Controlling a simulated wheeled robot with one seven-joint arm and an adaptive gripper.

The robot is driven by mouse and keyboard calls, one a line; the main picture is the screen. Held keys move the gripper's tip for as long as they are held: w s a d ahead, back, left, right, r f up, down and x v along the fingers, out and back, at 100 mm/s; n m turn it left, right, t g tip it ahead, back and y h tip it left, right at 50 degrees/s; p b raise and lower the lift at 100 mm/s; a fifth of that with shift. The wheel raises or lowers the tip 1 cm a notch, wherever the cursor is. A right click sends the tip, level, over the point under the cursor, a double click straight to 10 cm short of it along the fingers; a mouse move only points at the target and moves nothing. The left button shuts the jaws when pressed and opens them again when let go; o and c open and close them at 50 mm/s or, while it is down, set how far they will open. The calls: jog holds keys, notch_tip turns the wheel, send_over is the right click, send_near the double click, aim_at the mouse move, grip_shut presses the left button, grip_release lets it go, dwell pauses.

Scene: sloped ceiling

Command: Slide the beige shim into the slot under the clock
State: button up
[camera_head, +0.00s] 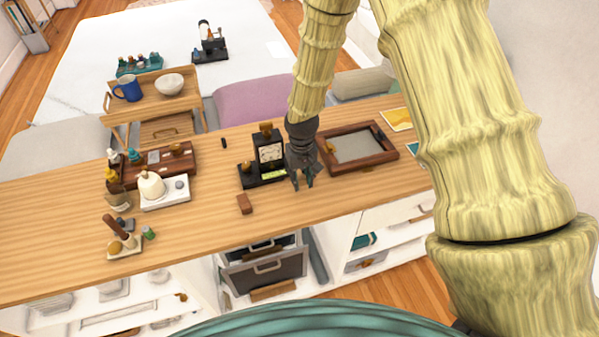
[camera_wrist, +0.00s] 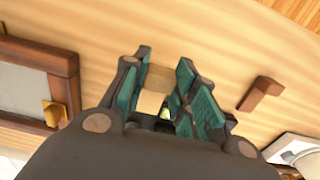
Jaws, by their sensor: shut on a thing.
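The black clock (camera_head: 269,150) with a white face stands upright on a dark base (camera_head: 262,179) on the wooden counter. A yellow-green patch shows below its face. My gripper (camera_head: 303,183) is just right of the clock, above the counter, pointing down. In the wrist view its teal-padded fingers (camera_wrist: 163,85) are shut on the beige shim (camera_wrist: 158,77), which sticks out beyond the fingertips. I cannot make out the shim in the head view. The slot is not clear in either view, and the wrist view does not clearly show the clock.
A brown block (camera_head: 244,204) lies on the counter in front of the clock; it also shows in the wrist view (camera_wrist: 261,95). A brown framed tray (camera_head: 384,158) sits close right of my gripper. A white dispenser (camera_head: 151,184) stands left. Counter between block and dispenser is clear.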

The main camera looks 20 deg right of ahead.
aim_at(304, 195)
jog(key=shift+s+d+r, duration=0.2)
jog(key=shift+s+r, duration=0.3)
jog(key=shift+s, duration=0.35)
jog(key=shift+w+f, duration=0.5)
jog(key=shift+f, duration=0.45)
jog(key=shift+s+b, duration=0.3)
jog(key=shift+b, duration=0.1)
jog(key=shift+w+f, duration=0.2)
jog(key=shift+f, duration=0.5)
jog(key=shift+s+f+b, duration=0.15)
jog(key=shift+f+b, duration=0.2)
jog(key=shift+b, duration=0.15)
jog(key=shift+f+b, duration=0.4)
jog(key=shift+f, duration=0.4)
jog(key=shift+w, duration=1.7)
jog(key=shift+w+a+r, duration=0.1)
jog(key=shift+w, duration=0.9)
